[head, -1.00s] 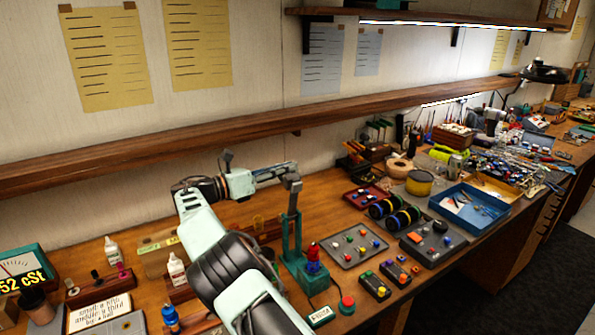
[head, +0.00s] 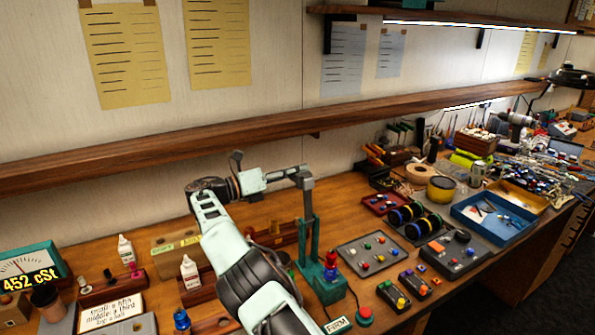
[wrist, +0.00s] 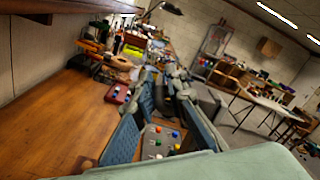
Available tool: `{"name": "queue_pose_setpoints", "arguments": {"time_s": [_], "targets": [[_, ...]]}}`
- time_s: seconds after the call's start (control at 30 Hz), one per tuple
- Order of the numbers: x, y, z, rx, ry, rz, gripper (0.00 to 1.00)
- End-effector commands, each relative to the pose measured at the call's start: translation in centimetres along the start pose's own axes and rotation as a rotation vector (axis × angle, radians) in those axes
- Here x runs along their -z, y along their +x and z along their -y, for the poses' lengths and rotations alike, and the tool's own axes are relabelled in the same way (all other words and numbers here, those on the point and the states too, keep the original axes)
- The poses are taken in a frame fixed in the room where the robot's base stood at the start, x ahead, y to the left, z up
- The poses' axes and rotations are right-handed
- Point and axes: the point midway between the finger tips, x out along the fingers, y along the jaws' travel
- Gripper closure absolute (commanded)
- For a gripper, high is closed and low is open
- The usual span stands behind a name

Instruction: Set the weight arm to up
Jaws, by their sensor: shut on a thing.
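My gripper (head: 284,174) reaches in from the left at this height and meets the grey head. In the wrist view, my two blue-grey fingers (wrist: 165,130) point away from me, and a dark grey part (wrist: 160,97) shows between their far ends. The exact contact is too small to tell.
A tray with coloured knobs (head: 367,252) and small button boxes (head: 394,295) lie right of the stand. White bottles (head: 189,272) and a meter (head: 30,275) stand left. A wooden shelf (head: 250,128) runs behind my arm. Some bare bench lies behind the stand.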

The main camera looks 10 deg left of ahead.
Motion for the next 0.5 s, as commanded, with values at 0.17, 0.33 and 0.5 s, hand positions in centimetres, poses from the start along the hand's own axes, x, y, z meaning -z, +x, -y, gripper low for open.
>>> {"name": "queue_pose_setpoints", "arguments": {"time_s": [0.17, 0.33, 0.5], "targets": [[2.01, -0.04, -0.89, -0.003, -0.022, -0.029, 0.83], [2.0, -0.02, -0.89, -0.003, -0.021, -0.029, 0.74], [1.97, -0.01, -0.89, -0.004, -0.02, -0.029, 0.74]]}}
